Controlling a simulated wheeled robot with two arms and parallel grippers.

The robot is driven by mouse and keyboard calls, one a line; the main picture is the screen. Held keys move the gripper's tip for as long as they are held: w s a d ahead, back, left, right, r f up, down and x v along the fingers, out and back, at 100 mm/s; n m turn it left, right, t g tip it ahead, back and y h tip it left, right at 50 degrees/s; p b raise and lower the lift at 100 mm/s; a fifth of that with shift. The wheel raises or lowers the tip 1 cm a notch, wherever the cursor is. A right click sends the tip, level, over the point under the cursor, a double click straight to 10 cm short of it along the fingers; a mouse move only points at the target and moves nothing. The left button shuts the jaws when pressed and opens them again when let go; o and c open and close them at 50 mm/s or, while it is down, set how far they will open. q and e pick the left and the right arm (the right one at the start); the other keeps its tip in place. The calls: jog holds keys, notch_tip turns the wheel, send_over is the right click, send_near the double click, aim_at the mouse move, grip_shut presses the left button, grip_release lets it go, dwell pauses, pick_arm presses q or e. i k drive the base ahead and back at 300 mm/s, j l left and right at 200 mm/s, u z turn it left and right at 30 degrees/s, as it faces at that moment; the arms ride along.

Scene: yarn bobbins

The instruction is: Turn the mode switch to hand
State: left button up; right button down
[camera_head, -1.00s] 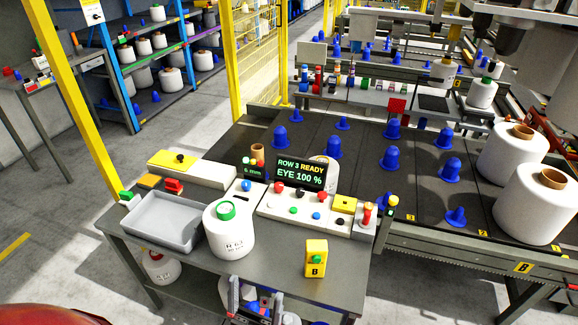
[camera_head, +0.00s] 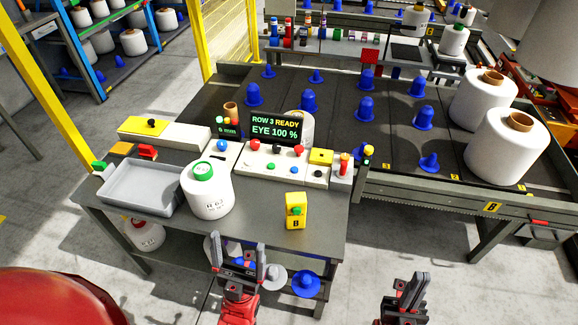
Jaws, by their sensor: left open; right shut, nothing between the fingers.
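A control panel (camera_head: 262,160) with several coloured buttons stands at the back of the grey table. At its right end a yellow plate (camera_head: 321,157) carries a small black knob. No readable label tells me which is the mode switch, and the knob positions are too small to read. My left gripper (camera_head: 238,262) is open and empty in front of the table's front edge. My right gripper (camera_head: 409,290) is shut and empty, right of the table. Both are well apart from the knobs.
A white bobbin with a green core (camera_head: 208,192), a grey tray (camera_head: 142,190) and a yellow box marked B (camera_head: 296,211) stand on the table (camera_head: 250,218). A display (camera_head: 276,127) reads "ROW 3 READY EYE 100 %".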

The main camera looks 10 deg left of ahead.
aim_at(276, 147)
jog(key=i+j+u, duration=0.25)
jog(key=i+j, duration=0.2)
jog(key=i+j+u, duration=0.3)
jog(key=i+j, duration=0.2)
